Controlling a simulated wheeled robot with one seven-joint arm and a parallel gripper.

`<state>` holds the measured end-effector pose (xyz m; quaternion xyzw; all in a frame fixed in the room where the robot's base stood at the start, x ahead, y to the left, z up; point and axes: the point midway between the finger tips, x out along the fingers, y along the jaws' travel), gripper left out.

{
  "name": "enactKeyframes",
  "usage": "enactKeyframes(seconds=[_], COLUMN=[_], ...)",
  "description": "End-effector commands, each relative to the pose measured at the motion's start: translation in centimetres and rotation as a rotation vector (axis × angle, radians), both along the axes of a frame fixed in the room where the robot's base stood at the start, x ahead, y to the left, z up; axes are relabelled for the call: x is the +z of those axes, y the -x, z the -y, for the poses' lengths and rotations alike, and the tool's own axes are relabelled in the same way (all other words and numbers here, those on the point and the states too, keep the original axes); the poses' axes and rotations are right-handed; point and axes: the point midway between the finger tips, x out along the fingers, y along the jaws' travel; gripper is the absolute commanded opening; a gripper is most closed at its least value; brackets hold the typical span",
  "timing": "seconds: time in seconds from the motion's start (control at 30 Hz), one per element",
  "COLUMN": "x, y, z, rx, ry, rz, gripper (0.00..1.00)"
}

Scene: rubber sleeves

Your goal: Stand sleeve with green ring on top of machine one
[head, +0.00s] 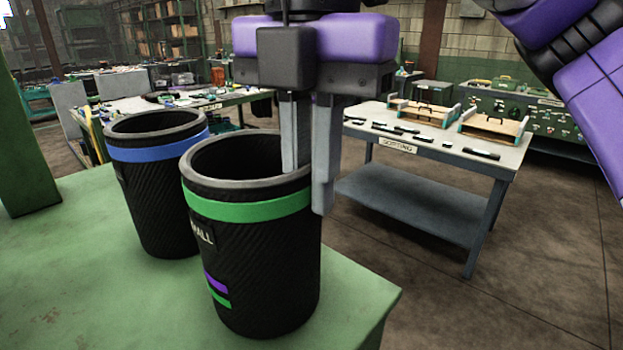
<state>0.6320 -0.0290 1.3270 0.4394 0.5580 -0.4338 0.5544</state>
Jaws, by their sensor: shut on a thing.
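The black sleeve with the green ring (250,207) is upright in the head view, open end up. It appears to stand on a green flat surface (80,300), near that surface's right edge. My gripper (306,190) points down and is shut on the sleeve's right wall, one finger inside the rim and one outside. The inner fingertip is partly hidden inside the sleeve. The sleeve carries partly visible white lettering and small purple and green bars. I cannot tell from a label whether the green surface is machine one.
A second black sleeve with a blue ring (160,149) stands close behind on the left. A green post (25,120) rises at far left. A grey table marked "SORTING" (450,150) stands beyond open floor on the right. The front left of the green surface is clear.

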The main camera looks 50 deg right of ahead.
Motion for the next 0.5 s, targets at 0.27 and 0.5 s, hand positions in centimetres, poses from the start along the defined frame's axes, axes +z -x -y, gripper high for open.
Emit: enactKeyframes(seconds=[0.27, 0.5], x=[-0.25, -0.24], y=[0.01, 0.01], z=[-0.01, 0.00], rx=[0.001, 0.001], ry=[0.000, 0.000], rz=[-0.001, 0.000], gripper=[0.32, 0.32])
